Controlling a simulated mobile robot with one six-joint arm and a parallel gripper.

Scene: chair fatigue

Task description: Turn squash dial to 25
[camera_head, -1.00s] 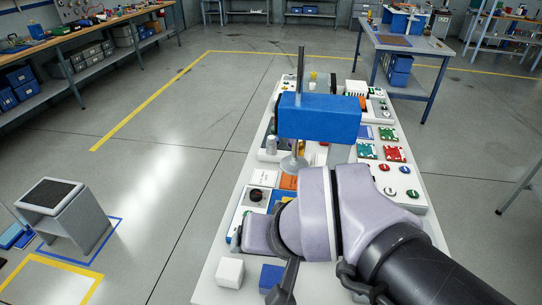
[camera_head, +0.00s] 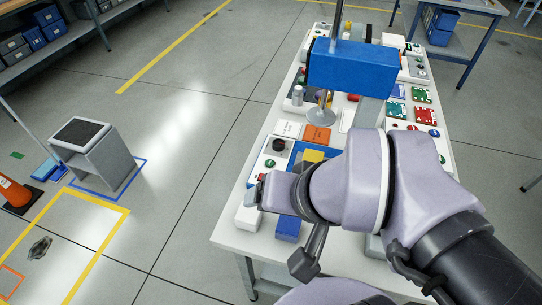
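A black round dial (camera_head: 279,145) stands on a white panel (camera_head: 264,172) near the table's left edge. It is probably the squash dial; its markings are too small to read. My gripper (camera_head: 254,194) is at the left end of my lavender arm, at the panel's lower left and apart from the dial. My wrist hides most of the gripper, so its fingers and opening cannot be made out.
A blue box (camera_head: 351,68) on a pole stands behind the panel. A white block (camera_head: 247,219) and a blue block (camera_head: 288,228) lie at the table's (camera_head: 229,233) near end. Green and red boards (camera_head: 425,115) lie at right.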

